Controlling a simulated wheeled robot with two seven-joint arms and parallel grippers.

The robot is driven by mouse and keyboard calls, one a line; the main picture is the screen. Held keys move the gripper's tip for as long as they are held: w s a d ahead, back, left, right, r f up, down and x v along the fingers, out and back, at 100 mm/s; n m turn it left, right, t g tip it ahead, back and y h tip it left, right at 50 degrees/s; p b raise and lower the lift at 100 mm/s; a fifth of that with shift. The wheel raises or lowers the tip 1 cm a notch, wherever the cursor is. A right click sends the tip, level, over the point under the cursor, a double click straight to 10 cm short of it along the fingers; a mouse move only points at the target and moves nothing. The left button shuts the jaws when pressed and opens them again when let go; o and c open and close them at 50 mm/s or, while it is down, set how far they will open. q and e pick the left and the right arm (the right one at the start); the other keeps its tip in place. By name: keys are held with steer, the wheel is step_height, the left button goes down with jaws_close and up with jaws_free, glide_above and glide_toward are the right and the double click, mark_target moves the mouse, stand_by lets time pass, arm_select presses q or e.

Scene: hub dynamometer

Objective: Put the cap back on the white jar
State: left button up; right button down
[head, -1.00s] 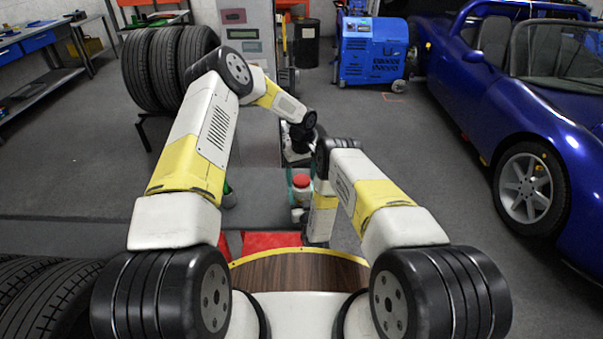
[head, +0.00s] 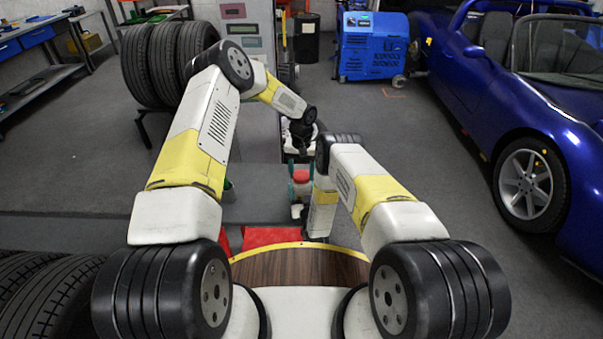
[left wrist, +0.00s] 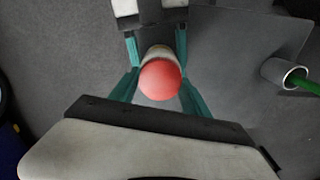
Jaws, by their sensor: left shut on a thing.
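The red cap (head: 301,176) is near the middle of the head view, and it shows as a round red top in the left wrist view (left wrist: 160,81). My left gripper (head: 301,180) is shut on it, with a teal finger on each side. A pale jar body (left wrist: 158,52) shows just behind the cap in the left wrist view. I cannot tell whether cap and jar touch. My right gripper (left wrist: 156,48) reaches in from the top of that view, its teal fingers on both sides of the jar. Whether they press on it is unclear.
A grey surface (head: 258,207) lies beneath the grippers. A grey cup (left wrist: 284,72) with a green thing in it stands right in the left wrist view. Stacked tyres (head: 165,65), a blue machine (head: 372,47) and a blue car (head: 535,95) stand farther off.

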arm_select(q)
steer(key=m, duration=0.6)
steer(key=shift+m, duration=0.4)
steer(key=m, duration=0.4)
steer(key=shift+m, duration=0.3)
steer(key=o, duration=1.6)
steer(key=shift+c, duration=0.2)
steer(key=shift+r, duration=0.1)
steer(key=shift+r, duration=2.15)
steer(key=shift+c, duration=0.4)
